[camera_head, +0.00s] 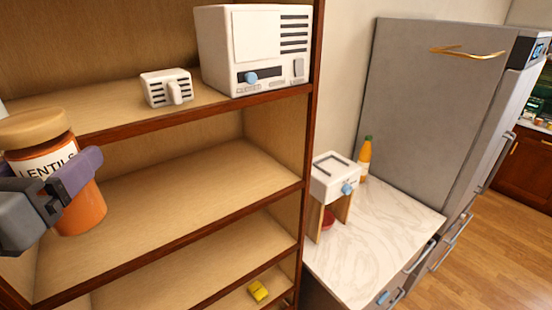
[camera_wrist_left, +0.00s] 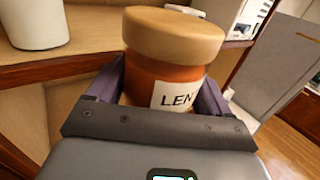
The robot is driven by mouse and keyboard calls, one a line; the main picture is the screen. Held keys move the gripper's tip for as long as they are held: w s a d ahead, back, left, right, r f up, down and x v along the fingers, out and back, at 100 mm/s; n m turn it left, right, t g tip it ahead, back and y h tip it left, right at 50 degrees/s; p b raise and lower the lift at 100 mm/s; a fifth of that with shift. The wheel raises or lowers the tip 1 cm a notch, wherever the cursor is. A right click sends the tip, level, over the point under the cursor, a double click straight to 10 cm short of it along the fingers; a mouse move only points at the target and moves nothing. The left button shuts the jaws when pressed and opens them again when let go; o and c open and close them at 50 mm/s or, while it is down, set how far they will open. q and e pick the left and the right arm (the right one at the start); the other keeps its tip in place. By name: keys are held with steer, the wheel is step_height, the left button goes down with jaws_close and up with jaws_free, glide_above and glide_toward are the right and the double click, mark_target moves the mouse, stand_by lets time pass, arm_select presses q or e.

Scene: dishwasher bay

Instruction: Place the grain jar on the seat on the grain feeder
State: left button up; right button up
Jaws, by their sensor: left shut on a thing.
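The grain jar (camera_head: 86,206) is an orange jar with a tan lid and a label reading "LENTILS". My left gripper (camera_head: 75,180) is shut on the jar around its body and holds it upright in front of the shelves at the left. The jar also fills the middle of the left wrist view (camera_wrist_left: 172,75), between the two purple fingers (camera_wrist_left: 160,92). The grain feeder (camera_head: 335,180) appears to be the white-topped unit on wooden legs on the marble counter. A square outline marks its top, and a blue knob is on its front. My right gripper is not in view.
A wooden shelf unit (camera_head: 190,112) stands between the jar and the counter (camera_head: 385,245). It holds a white appliance (camera_head: 255,50), a small white box (camera_head: 166,88) and a yellow item (camera_head: 258,291). An orange bottle (camera_head: 364,160) stands behind the feeder, near the grey fridge (camera_head: 430,110).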

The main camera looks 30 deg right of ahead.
arm_select(q)
steer(key=a+f+n+t+y, duration=0.1)
steer(key=a+f+y, duration=0.3)
steer(key=f, duration=2)
steer(key=a+f+n+y, duration=0.3)
steer(key=a+f, duration=0.3)
steer(key=f, duration=1.9)
steer(key=shift+f+n+t+y, duration=0.3)
steer(key=shift+n+t+y, duration=0.1)
steer(key=shift+n, duration=0.2)
